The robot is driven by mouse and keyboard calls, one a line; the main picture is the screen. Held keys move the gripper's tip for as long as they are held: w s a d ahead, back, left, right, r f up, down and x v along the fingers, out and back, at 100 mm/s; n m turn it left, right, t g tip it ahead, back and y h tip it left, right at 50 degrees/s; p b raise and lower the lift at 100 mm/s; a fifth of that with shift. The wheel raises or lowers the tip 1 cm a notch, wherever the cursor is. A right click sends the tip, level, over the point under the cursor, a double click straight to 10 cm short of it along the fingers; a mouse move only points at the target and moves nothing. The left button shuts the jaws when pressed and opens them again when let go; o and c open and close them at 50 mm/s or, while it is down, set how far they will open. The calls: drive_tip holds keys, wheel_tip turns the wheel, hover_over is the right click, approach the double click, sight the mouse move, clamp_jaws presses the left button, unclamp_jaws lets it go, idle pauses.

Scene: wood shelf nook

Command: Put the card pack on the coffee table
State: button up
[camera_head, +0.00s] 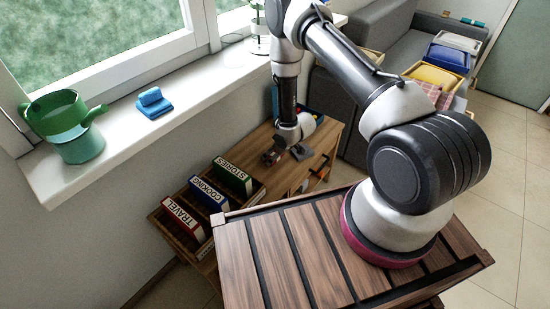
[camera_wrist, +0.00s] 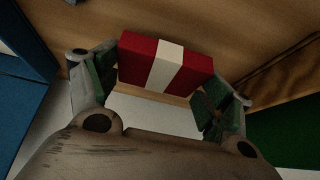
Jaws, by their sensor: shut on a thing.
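The card pack (camera_wrist: 140,60) is a red box with a white band across its middle in the wrist view. My gripper (camera_wrist: 162,88) is shut on it, with one finger at each end of the pack. In the head view my gripper (camera_head: 284,155) hangs over the wooden top (camera_head: 255,140), just beyond the green STORIES book. The card pack cannot be made out there. I cannot tell which surface is the coffee table.
A wooden rack (camera_head: 168,232) holds the TRAVEL book (camera_head: 184,218), COOKING book (camera_head: 209,193) and STORIES book (camera_head: 235,177). A green watering can (camera_head: 60,108) and a blue object (camera_head: 153,103) sit on the windowsill. A grey sofa (camera_head: 385,35) stands behind, beside stacked coloured bins (camera_head: 447,58).

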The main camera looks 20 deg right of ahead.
drive_tip(key=shift+f, duration=1.65)
drive_tip(key=o, duration=1)
drive_tip(key=shift+f, duration=0.1)
drive_tip(key=s+d+r+m+h, duration=0.15)
drive_tip(key=d+r, duration=0.25)
drive_tip(key=r, duration=1.1)
drive_tip(key=s+d+r+m+h, duration=0.1)
drive_tip(key=s+d+r, duration=0.3)
drive_tip(key=r, duration=1)
drive_tip(key=s+d+r+m+h, duration=0.1)
drive_tip(key=d+r, duration=0.4)
drive_tip(key=r, duration=1)
drive_tip(key=s+d+r+m, duration=0.2)
drive_tip(key=s+r, duration=0.8)
drive_tip(key=r, duration=0.1)
drive_tip(key=s+r+m, duration=0.1)
drive_tip(key=s+r, duration=0.2)
drive_tip(key=s, duration=0.5)
drive_tip(key=s+r, duration=0.2)
drive_tip(key=s, duration=0.7)
drive_tip(key=shift+a+r+m+g, duration=0.25)
drive_tip(key=shift+r+m+g, duration=0.05)
drive_tip(key=shift+r+m, duration=0.1)
